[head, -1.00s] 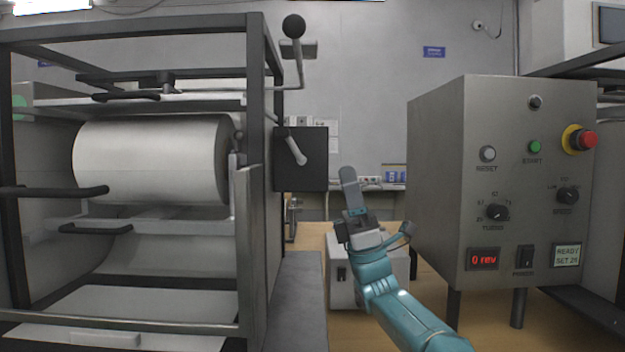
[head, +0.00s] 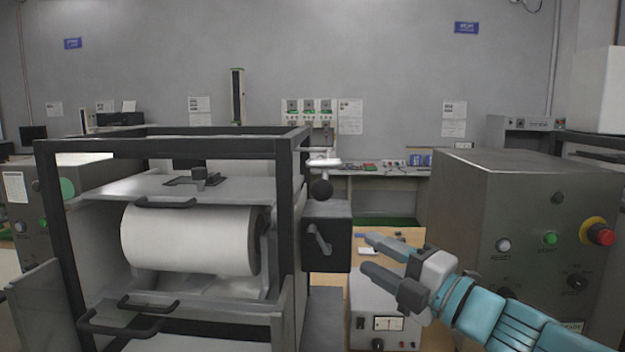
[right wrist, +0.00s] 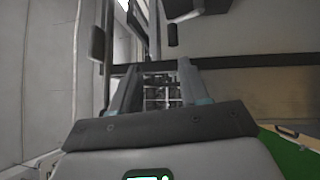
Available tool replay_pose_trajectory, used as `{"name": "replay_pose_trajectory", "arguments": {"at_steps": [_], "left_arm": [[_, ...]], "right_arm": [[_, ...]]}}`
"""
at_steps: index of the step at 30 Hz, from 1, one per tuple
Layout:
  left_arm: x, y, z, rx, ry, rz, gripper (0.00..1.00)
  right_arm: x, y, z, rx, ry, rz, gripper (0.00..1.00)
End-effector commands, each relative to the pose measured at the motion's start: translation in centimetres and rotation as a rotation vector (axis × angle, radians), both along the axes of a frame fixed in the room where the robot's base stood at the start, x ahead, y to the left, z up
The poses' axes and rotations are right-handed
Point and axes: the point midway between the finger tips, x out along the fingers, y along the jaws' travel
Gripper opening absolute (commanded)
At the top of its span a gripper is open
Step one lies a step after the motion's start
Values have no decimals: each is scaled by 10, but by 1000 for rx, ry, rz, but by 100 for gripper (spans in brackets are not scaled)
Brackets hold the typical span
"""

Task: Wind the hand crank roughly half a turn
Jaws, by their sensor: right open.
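The hand crank (head: 321,188), with a black ball knob, is at the upper right corner of the roller machine, above a dark side box (head: 335,258). A short grey lever (head: 319,238) sits on the front of that box. My right gripper (head: 368,253) is open and empty, its fingers pointing left toward the box, apparently a short gap away from it. In the right wrist view the two fingers (right wrist: 157,88) stand apart with nothing between them, and a dark cylindrical piece (right wrist: 173,35) shows beyond them. My left gripper is not in view.
The machine's black frame (head: 288,230) surrounds a white roller (head: 190,240) at left. A grey control cabinet (head: 490,220) with buttons stands close to my right arm. A small meter box (head: 385,310) is below my gripper, on a wooden table.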

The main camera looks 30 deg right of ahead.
Motion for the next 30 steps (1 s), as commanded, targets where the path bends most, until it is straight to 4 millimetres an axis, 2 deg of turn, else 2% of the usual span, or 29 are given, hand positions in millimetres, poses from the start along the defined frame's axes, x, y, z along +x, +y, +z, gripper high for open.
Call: {"name": "replay_pose_trajectory", "arguments": {"at_steps": [1, 5, 8, 11, 24, 30], "left_arm": [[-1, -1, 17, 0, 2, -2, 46], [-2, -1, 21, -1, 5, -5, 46], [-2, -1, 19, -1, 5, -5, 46], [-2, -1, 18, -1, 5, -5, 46], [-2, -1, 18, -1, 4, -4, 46], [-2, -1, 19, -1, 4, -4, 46]], "right_arm": [[-8, 3, 6, 21, 43, -12, 45], [-15, 7, -6, 52, 101, -27, 45], [-8, 9, -10, 57, 108, -25, 45], [10, 12, -9, 58, 108, -22, 45], [111, 26, -4, 56, 105, -24, 45], [138, 29, -3, 55, 105, -27, 45]]}}
